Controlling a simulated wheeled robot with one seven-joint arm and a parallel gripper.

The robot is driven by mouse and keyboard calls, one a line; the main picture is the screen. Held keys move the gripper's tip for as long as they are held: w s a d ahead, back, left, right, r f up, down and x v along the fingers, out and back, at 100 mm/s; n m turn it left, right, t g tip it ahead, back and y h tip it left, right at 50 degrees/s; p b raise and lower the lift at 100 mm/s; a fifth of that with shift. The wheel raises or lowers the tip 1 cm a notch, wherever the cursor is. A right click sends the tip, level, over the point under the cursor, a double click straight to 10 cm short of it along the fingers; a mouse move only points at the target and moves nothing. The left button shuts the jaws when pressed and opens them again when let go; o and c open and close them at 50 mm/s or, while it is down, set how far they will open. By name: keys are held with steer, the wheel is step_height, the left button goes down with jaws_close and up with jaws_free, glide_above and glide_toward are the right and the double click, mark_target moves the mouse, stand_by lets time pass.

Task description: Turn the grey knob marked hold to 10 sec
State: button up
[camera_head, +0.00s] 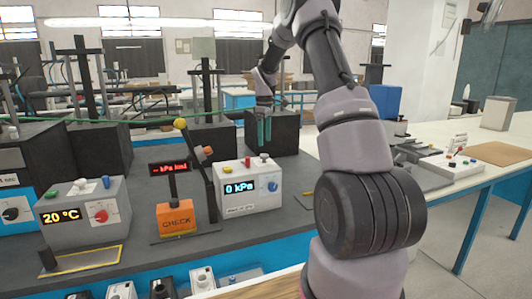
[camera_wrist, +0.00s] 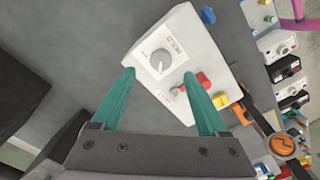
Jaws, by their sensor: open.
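In the wrist view the grey knob (camera_wrist: 159,62) sits on a white panel marked HOLD on a white box (camera_wrist: 190,38). Its small scale marks are too blurred to read. My gripper (camera_wrist: 160,72) is open, its two teal fingers spread, with the knob showing between and just beyond the fingertips, not visibly touched. In the head view my gripper (camera_head: 264,143) hangs pointing down behind a white box (camera_head: 240,206) with a 0 kPa display. The grey hold knob cannot be made out there.
A red knob (camera_wrist: 203,80) and a yellow part (camera_wrist: 220,101) lie close to the right finger. An orange CHECK box (camera_head: 176,218) with a post stands left of the white box. A grey 20 °C box (camera_head: 80,218) stands further left. Dark blocks (camera_head: 271,134) stand behind.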

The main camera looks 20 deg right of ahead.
mark_target(264, 155)
step_height(264, 155, down, 6)
steer(key=shift+a+f, duration=0.1)
steer(key=shift+f, duration=0.1)
steer(key=shift+c, duration=0.4)
jaws_close()
